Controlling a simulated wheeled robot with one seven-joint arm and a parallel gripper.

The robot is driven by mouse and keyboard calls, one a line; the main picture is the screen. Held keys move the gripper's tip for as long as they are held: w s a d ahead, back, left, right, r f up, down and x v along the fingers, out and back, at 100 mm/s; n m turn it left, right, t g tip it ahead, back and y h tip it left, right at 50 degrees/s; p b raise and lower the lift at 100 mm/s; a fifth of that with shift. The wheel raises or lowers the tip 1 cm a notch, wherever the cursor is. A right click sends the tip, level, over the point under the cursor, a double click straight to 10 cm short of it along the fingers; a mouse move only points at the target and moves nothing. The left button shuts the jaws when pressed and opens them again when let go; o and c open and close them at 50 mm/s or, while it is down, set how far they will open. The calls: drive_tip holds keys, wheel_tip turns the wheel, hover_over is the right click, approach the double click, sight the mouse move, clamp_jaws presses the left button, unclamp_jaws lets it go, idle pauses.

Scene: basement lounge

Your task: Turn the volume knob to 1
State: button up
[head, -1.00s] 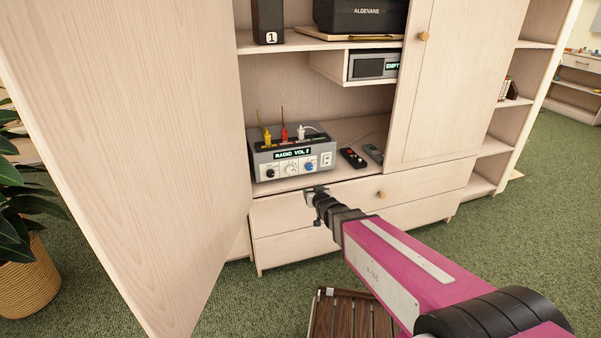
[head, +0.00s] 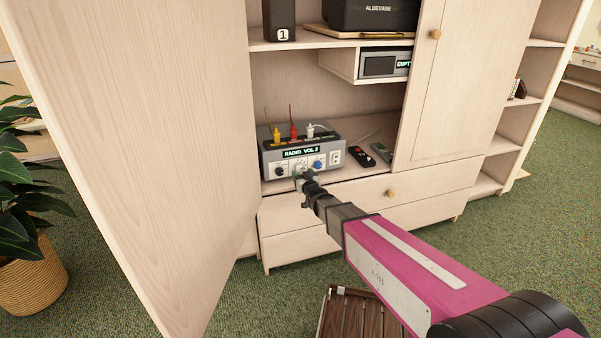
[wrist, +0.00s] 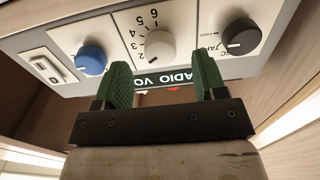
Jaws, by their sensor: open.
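The grey radio (head: 268,160) stands on the cabinet's open shelf, its display (head: 300,152) reading "RADIO VOL 2". Its middle knob, white with a number scale (wrist: 160,45), is in the wrist view between a blue knob (wrist: 91,60) and a black knob (wrist: 241,37). In the head view my gripper partly covers the white knob. My gripper (head: 303,177) is in front of the radio's face. In the wrist view its green fingers (wrist: 163,66) are open, one on each side of the white knob, with nothing visibly held. I cannot tell whether they touch it.
Yellow, red and white plugs (head: 294,132) stand on top of the radio. The open cabinet door (head: 130,130) is on the left. Drawers (head: 350,198) are below the shelf.

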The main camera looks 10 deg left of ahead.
sight(300, 170)
drive_tip(key=shift+x, duration=1.55)
drive_tip(key=c, duration=0.9)
drive_tip(key=shift+n, duration=0.3)
drive_tip(key=shift+d+n, duration=0.1)
drive_tip(key=shift+n, duration=2.5)
